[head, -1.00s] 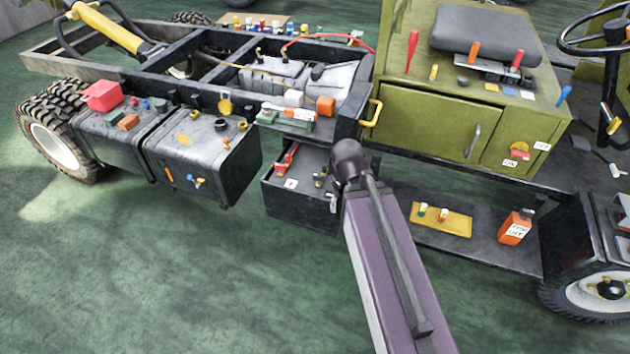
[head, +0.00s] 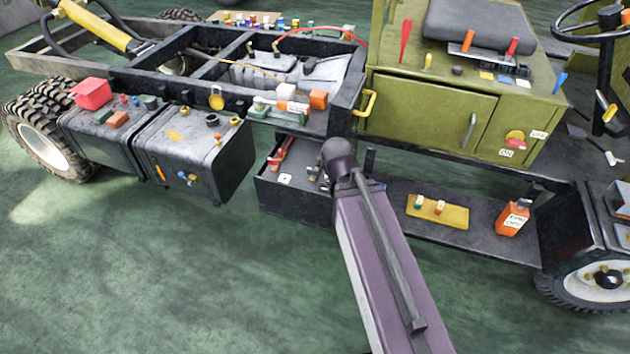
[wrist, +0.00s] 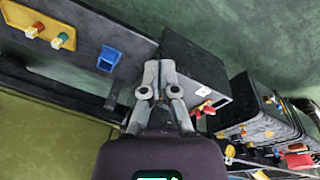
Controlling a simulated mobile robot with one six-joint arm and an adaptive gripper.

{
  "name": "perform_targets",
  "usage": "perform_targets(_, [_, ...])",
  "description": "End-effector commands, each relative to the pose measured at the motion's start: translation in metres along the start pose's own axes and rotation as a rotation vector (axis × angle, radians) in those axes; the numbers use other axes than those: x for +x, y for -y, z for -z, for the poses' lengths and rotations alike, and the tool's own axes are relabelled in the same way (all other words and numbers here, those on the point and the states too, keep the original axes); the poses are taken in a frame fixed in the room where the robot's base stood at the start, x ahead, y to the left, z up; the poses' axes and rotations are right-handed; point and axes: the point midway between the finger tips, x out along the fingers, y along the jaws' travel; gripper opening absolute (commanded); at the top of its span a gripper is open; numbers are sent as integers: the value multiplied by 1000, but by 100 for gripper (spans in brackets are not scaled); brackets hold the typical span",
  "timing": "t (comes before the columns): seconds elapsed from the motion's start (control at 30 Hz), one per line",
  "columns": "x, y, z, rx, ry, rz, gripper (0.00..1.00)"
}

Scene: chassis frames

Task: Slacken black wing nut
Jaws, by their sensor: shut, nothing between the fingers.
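My gripper (wrist: 159,72) is shut and empty in the wrist view, its grey fingertips together. It appears over the gap between the side step and the open black box (wrist: 205,70). In the head view my own arm hides most of the gripper. The black box (head: 285,205) hangs below the frame, with red and brass-coloured fittings (head: 284,155) inside. I cannot pick out a black wing nut with certainty. Small dark parts in the box are too small to tell apart, and my arm covers its right end.
A blue bracket (wrist: 108,58) sits on the step. Black tanks (head: 190,155) stand left. The olive cabinet (head: 425,115) is above. Floor in front is clear.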

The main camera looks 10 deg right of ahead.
Motion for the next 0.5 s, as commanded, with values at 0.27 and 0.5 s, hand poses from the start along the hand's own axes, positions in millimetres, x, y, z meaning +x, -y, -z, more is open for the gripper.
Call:
perform_targets(0.27, [54,-11,20,-51,-119,-176,0])
perform_targets(0.5, [86,-20,39,-111,-228,-329,0])
